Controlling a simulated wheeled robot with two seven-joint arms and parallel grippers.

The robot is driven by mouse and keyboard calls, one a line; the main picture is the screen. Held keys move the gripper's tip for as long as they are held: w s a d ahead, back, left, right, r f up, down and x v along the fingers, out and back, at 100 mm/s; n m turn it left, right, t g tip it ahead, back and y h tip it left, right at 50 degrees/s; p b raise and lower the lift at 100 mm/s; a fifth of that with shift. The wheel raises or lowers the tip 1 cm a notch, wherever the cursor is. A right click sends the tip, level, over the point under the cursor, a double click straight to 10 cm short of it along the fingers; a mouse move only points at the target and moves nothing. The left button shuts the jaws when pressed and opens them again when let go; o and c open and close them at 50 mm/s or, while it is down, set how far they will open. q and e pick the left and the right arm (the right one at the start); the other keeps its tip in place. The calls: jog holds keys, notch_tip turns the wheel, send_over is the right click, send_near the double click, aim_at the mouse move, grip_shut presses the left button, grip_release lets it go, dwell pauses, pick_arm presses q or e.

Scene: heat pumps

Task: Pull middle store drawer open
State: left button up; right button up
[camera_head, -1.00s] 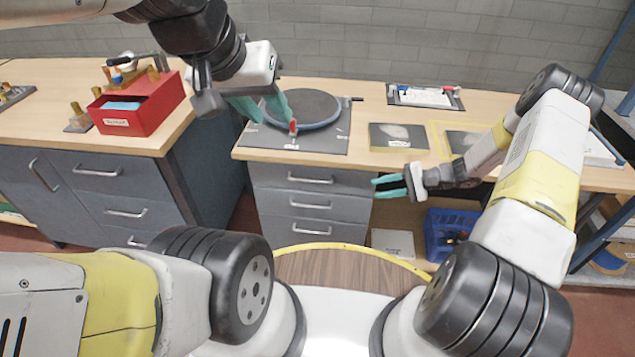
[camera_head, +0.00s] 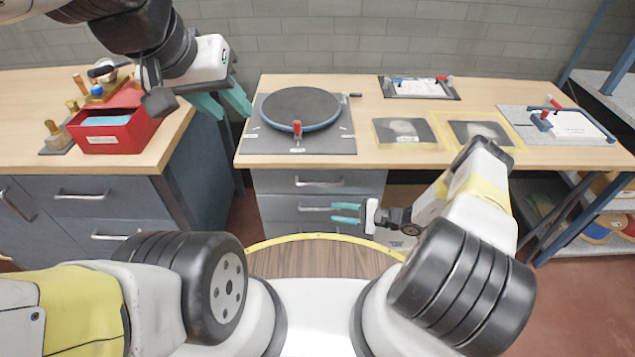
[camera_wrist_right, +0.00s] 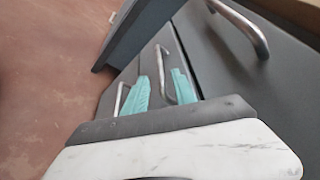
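The grey drawer unit under the right bench has drawers one above another, with metal bar handles. The middle drawer (camera_head: 283,211) looks shut; its handle (camera_head: 315,208) also shows in the right wrist view (camera_wrist_right: 170,62). My right gripper (camera_head: 333,212) is open in front of this drawer, its teal fingers just right of the handle in the head view. In the right wrist view my right gripper (camera_wrist_right: 162,76) has the middle handle between its spread fingertips, close to the right finger; contact cannot be told. My left gripper (camera_head: 234,116) is open and empty, high between the two benches.
A round turntable plate (camera_head: 300,106) with a red clamp lies on the bench above the drawers. The top drawer's handle (camera_head: 318,183) is just above. A red box (camera_head: 115,130) stands on the left bench. Red floor lies between the benches.

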aim_at(323, 210)
jog(key=x, duration=0.6)
jog(key=shift+a+f, duration=0.1)
jog(key=shift+a, duration=0.15)
grip_shut()
dwell(1.2)
